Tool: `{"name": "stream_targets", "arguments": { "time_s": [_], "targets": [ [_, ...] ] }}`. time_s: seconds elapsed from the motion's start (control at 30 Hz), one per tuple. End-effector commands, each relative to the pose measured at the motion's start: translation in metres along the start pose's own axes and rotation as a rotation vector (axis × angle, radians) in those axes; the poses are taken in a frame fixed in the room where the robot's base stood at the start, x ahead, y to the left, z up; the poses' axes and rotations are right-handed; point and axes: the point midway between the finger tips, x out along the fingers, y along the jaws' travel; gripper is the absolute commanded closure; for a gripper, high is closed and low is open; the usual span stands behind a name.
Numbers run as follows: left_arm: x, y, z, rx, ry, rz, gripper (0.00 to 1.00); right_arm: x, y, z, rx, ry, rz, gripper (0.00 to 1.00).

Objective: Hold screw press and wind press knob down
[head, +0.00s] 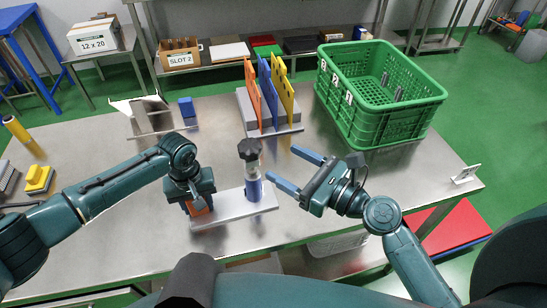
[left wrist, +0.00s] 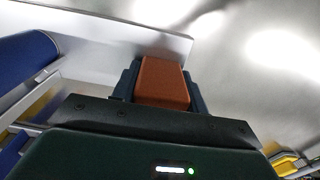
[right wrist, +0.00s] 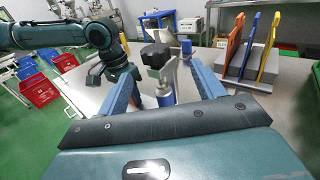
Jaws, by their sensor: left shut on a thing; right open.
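The screw press has a pale flat base (head: 236,210), a blue cylinder (head: 254,190) and a dark lobed knob (head: 249,149) on top of a clear upper section. It stands upright near the table's front. My left gripper (head: 197,209) is shut on the orange block (head: 198,206) at the base's left end; the block also shows between the jaws in the left wrist view (left wrist: 162,82). My right gripper (head: 281,162) is open and empty, to the right of the knob and apart from it. In the right wrist view the knob (right wrist: 156,55) appears between the spread fingers.
Behind the press, a grey rack (head: 283,129) holds upright orange, blue and yellow boards. A green crate (head: 385,130) stands at the back right. A metal stand (head: 150,118) and blue block (head: 187,107) are back left. The table's right front is clear.

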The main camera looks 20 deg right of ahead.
Motion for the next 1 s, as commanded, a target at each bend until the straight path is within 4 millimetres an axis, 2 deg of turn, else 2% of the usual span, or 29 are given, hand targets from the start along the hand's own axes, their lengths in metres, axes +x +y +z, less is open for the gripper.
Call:
{"name": "stream_targets", "arguments": {
  "time_s": [0.17, 0.27, 0.4, 0.5, 0.67, 0.8, 0.9, 1.0],
  "targets": [
    [0.0, 0.001, 0.001, 0.002, -0.001, 0.001, 0.95, 0.007, -0.037, -0.013, -0.268, 0.069, -0.13, 0.33],
    [0.0, 0.001, 0.001, 0.002, -0.001, 0.001, 0.95, 0.009, -0.067, -0.015, -0.514, 0.106, -0.232, 0.33],
    [0.0, 0.001, 0.001, 0.002, -0.001, 0.001, 0.95, 0.012, -0.102, -0.002, -0.894, 0.12, -0.357, 0.33],
    [0.0, 0.001, 0.001, 0.002, -0.001, 0.001, 0.95, 0.013, -0.117, 0.014, -1.173, 0.102, -0.425, 0.33],
    [0.0, 0.001, 0.001, 0.002, -0.001, 0.001, 0.95, 0.018, -0.121, 0.042, -1.63, 0.02, -0.49, 0.33],
    [0.0, 0.001, 0.001, 0.002, -0.001, 0.001, 0.95, 0.023, -0.107, 0.058, -2.025, -0.112, -0.492, 0.33],
    [0.0, 0.001, 0.001, 0.002, -0.001, 0.001, 0.95, 0.026, -0.09, 0.058, -2.298, -0.24, -0.452, 0.33],
    [0.0, 0.001, 0.001, 0.002, -0.001, 0.001, 0.95, 0.027, -0.073, 0.049, -2.541, -0.39, -0.377, 0.33]
  ]
}}
